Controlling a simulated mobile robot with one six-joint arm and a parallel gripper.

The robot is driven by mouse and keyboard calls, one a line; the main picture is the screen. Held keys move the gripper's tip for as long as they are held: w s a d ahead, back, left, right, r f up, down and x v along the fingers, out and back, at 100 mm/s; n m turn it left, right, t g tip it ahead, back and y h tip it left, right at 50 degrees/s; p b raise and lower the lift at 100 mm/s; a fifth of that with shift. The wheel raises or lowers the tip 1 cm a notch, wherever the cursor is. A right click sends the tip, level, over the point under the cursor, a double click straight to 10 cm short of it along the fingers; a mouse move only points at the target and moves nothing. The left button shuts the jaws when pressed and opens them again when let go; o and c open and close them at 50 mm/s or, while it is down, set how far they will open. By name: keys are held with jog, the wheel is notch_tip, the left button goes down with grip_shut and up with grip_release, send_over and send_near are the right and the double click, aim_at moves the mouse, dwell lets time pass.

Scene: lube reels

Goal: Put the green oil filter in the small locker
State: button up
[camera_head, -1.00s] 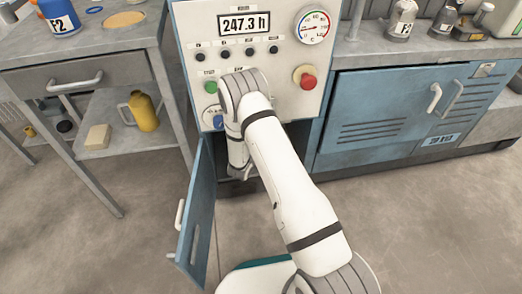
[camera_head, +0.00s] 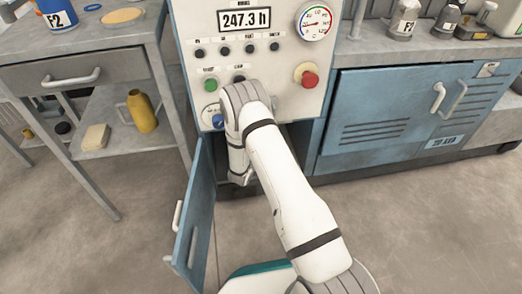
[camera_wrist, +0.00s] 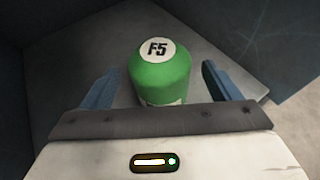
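The green oil filter (camera_wrist: 160,78), with a round white "F-5" label on top, stands upright on a grey floor in the wrist view. My gripper (camera_wrist: 160,69) is open, with one blue finger on each side of the filter and a gap visible at both sides. In the head view, my arm reaches down to the dark opening under the control panel. The small locker's blue door (camera_head: 193,217) hangs open at the left of that opening. The filter is hidden in the head view.
The control panel (camera_head: 265,60) with buttons and a red knob is right above my wrist. A closed blue cabinet (camera_head: 395,110) stands to the right. A grey workbench (camera_head: 85,45) with a yellow jug (camera_head: 142,110) on its shelf stands to the left.

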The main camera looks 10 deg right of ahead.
jog(key=shift+r, duration=0.1)
jog(key=shift+s+a+r, duration=0.15)
jog(key=shift+s+r, duration=0.05)
jog(key=p+v, duration=0.5)
jog(key=v, duration=0.6)
jog(key=shift+s, duration=0.25)
jog(key=shift+a, duration=0.15)
